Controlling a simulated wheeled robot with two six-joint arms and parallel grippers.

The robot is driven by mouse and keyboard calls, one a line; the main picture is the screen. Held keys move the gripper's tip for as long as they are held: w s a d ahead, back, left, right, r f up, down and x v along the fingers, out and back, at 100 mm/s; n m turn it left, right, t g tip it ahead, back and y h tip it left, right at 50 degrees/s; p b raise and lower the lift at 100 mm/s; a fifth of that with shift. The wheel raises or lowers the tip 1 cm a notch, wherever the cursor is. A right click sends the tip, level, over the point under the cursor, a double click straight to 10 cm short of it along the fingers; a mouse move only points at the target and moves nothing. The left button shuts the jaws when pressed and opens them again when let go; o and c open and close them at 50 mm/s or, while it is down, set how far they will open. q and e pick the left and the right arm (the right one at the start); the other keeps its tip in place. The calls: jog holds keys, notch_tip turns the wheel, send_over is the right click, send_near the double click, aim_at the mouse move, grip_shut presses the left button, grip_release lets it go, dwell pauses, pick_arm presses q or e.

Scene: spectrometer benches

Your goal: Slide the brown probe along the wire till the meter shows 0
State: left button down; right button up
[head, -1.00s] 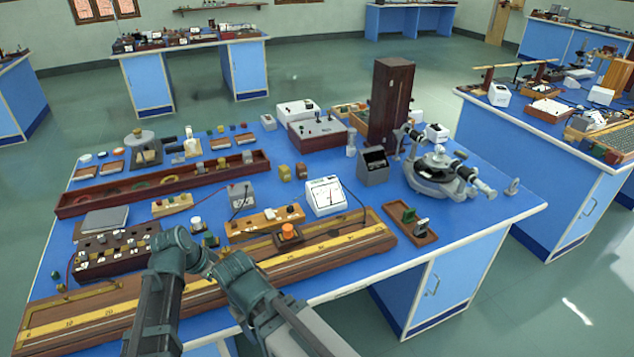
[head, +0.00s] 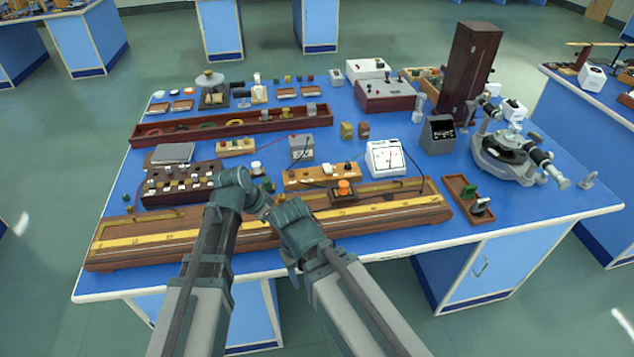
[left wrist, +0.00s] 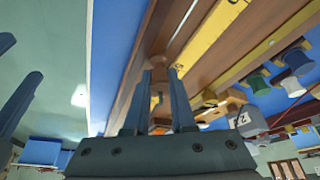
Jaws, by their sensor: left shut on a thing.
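The long wooden wire board (head: 110,256), with its yellow scale, lies along the table's front edge. The white meter (head: 381,166) stands behind its right half; its needle is too small to read. My left gripper (left wrist: 160,76) is shut on the brown probe (left wrist: 157,92) over the board in the left wrist view. In the head view, my arms hide the probe, its contact point and both gripper tips. Two teal finger-like parts show at the left edge of the left wrist view, perhaps of my right gripper (left wrist: 18,80); its opening is unclear.
A block with an orange knob (head: 343,187) sits at the board's back edge. A plug box (head: 180,190), a light wooden block (head: 320,177) and a small tray (head: 462,203) are close by. Leads run near the meter.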

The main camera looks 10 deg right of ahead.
pick_arm(q)
jog(key=shift+a, duration=5.25)
jog(key=shift+a, duration=0.2)
jog(key=shift+s+f, duration=0.15)
jog(key=shift+f, duration=0.05)
jog(key=shift+a, duration=0.15)
dwell(2.2)
